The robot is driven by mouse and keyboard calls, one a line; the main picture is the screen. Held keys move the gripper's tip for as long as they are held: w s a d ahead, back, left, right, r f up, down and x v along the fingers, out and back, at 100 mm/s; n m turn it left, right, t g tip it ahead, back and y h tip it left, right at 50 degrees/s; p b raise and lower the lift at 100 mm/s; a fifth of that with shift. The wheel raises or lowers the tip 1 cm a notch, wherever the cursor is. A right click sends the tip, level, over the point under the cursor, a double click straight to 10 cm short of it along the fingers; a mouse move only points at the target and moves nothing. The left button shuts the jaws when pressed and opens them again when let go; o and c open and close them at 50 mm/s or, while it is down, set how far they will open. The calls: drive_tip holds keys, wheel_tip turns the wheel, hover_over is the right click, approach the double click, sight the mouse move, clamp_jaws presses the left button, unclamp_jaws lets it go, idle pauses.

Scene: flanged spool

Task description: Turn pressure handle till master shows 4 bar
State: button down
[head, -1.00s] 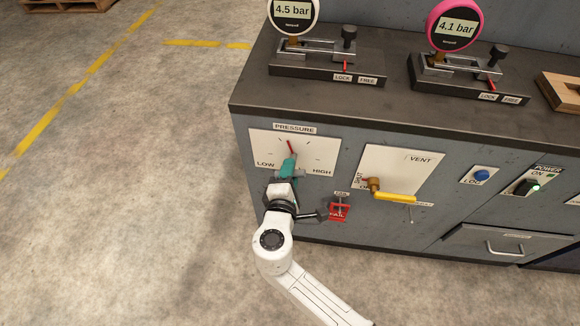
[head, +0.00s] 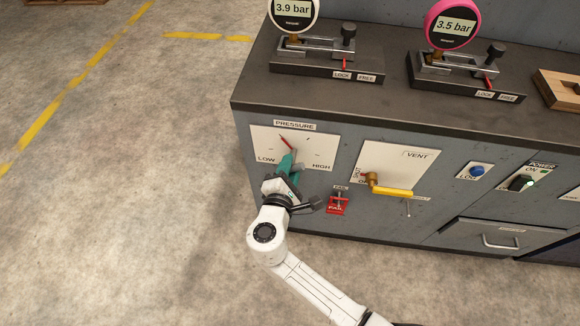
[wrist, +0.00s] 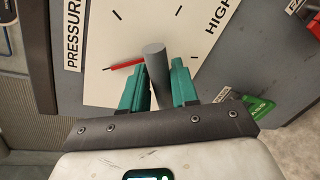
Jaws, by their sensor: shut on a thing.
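The pressure handle (wrist: 155,64) is a grey cylinder with a red pointer (head: 286,141) on a white LOW–HIGH plate (head: 318,146). The pointer tilts up and left. My gripper (head: 289,160) has teal fingers; in the wrist view (wrist: 160,82) they are shut on the handle, one on each side. In the head view the fingers hide most of the handle. The white-rimmed gauge (head: 293,10) reads 3.9 bar and the pink-rimmed gauge (head: 454,27) reads 3.5 bar. I cannot tell from the labels which is the master.
Right of the handle are a yellow vent lever (head: 393,192), a red FAIL tag (head: 337,206), a blue LOG button (head: 477,171) and the power switch (head: 521,183). A drawer (head: 490,239) is below. The floor to the left is clear.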

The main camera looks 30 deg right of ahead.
drive_tip(key=shift+w+r, duration=0.2)
drive_tip(key=shift+r, duration=0.1)
drive_tip(key=c, duration=1.2)
unclamp_jaws()
drive_tip(key=shift+o, duration=1.3)
drive_tip(key=shift+s+f, duration=0.1)
drive_tip(key=shift+f, duration=0.1)
drive_tip(key=shift+a, duration=0.1)
drive_tip(key=v, duration=1)
drive_tip(key=shift+s+a+p, duration=0.2)
drive_tip(key=shift+s+p, duration=0.1)
drive_tip(key=shift+r, duration=0.15)
